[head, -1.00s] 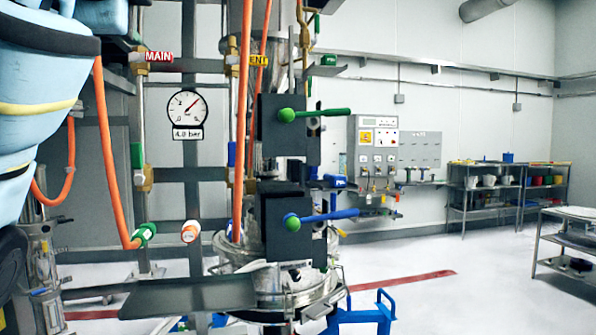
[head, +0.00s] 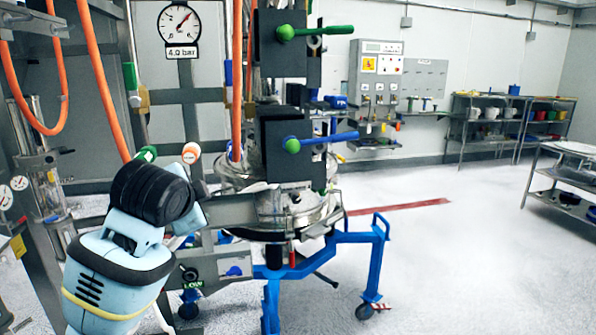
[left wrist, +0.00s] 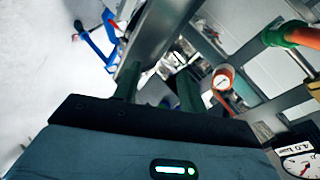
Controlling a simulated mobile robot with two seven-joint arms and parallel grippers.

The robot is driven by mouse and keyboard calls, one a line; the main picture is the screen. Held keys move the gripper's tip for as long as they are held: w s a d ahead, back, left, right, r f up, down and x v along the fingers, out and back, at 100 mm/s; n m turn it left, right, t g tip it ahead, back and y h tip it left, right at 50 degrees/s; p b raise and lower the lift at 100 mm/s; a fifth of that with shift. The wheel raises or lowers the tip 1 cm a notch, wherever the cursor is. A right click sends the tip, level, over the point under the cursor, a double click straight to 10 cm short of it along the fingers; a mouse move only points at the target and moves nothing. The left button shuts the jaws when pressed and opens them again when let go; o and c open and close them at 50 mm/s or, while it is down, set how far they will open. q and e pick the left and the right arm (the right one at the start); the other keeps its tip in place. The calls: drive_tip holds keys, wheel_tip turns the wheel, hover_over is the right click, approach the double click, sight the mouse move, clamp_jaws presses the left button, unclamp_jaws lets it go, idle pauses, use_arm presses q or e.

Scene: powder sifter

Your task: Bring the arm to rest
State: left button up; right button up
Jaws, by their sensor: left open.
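My left arm comes in at the lower left of the head view, its light blue links folded in front of the steel frame. Its gripper is not clearly seen there. In the left wrist view my left gripper (left wrist: 158,80) shows two dark green fingers spread apart with nothing held between them. A grey metal bar and the frame lie beyond the fingers. My right gripper is in neither view. The sifter (head: 290,212) stands at the centre, with a green handle (head: 314,31) and a blue handle (head: 322,138) on dark blocks above it.
A blue wheeled frame (head: 376,255) stands beneath the sifter. Orange hoses (head: 100,85) hang at left near a 4.0 bar gauge (head: 179,22). Shelves (head: 480,125) line the back right, and a table (head: 565,180) stands at right. The floor between is clear.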

use_arm(q)
drive_tip(key=s+f+n+g, duration=0.2)
drive_tip(key=s+f, duration=0.4)
drive_tip(key=f, duration=0.4)
drive_tip(key=s+f+n+g+h, duration=0.1)
drive_tip(key=s+f, duration=0.4)
drive_tip(key=f, duration=0.5)
drive_tip(key=s+f+n+g, duration=0.2)
drive_tip(key=s+f, duration=0.4)
drive_tip(key=f, duration=0.4)
drive_tip(key=s+a+f+n+g, duration=0.15)
drive_tip(key=s+f, duration=0.25)
drive_tip(key=s, duration=0.5)
drive_tip(key=s+a+f+n+g, duration=0.1)
drive_tip(key=s+f+n+g, duration=0.15)
drive_tip(key=s, duration=0.65)
drive_tip(key=s+a+f+n+g, duration=0.15)
drive_tip(key=s+f, duration=0.25)
drive_tip(key=s, duration=0.5)
drive_tip(key=w+d+f+t+h, duration=0.1)
drive_tip(key=w+d+f+t, duration=0.2)
drive_tip(key=w+f+t, duration=0.4)
wheel_tip(320, 180, down, 3)
drive_tip(key=shift+f+t, duration=0.1)
drive_tip(key=shift+t, duration=0.55)
drive_tip(key=shift+w, duration=0.15)
